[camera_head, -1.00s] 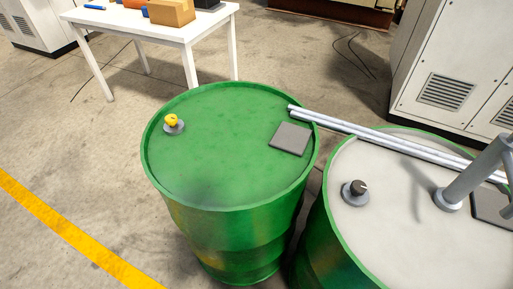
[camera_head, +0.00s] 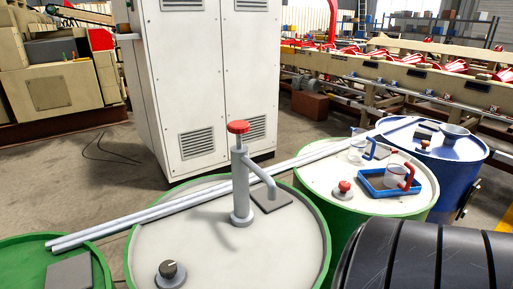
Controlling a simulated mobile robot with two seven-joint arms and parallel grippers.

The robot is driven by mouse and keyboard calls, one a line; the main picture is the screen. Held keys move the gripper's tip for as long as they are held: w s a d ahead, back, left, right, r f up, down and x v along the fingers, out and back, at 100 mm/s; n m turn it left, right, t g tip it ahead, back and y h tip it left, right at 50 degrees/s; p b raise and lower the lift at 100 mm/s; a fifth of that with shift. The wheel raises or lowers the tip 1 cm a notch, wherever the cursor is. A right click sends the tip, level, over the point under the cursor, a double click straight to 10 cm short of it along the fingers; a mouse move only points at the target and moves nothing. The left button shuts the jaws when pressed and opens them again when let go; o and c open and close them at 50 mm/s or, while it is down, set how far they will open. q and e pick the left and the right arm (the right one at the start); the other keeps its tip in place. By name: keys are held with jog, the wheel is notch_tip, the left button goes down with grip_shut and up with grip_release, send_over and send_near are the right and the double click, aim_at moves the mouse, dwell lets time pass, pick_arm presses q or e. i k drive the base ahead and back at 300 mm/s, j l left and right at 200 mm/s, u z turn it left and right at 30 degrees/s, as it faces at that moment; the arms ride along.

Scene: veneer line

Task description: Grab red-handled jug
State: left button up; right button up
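The red-handled jug (camera_head: 396,176) is a small clear vessel with a red handle on its right side. It sits in a blue tray (camera_head: 372,188) on top of a drum with a pale lid (camera_head: 325,166) and green rim, right of centre. A second clear jug with a blue handle (camera_head: 371,146) stands behind it, to its left. Neither of my grippers shows in the head view.
A grey pump with a red knob (camera_head: 238,128) stands on the nearer pale-topped drum (camera_head: 297,255). Long pale pipes (camera_head: 165,208) lie across the drums. A blue drum (camera_head: 465,152) holds a funnel at right. A black ribbed cylinder (camera_head: 430,258) fills the lower right. A white cabinet (camera_head: 195,80) stands behind.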

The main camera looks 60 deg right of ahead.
aim_at(398, 166)
jog(key=z, duration=2.75)
jog(key=i+l+z, duration=0.1)
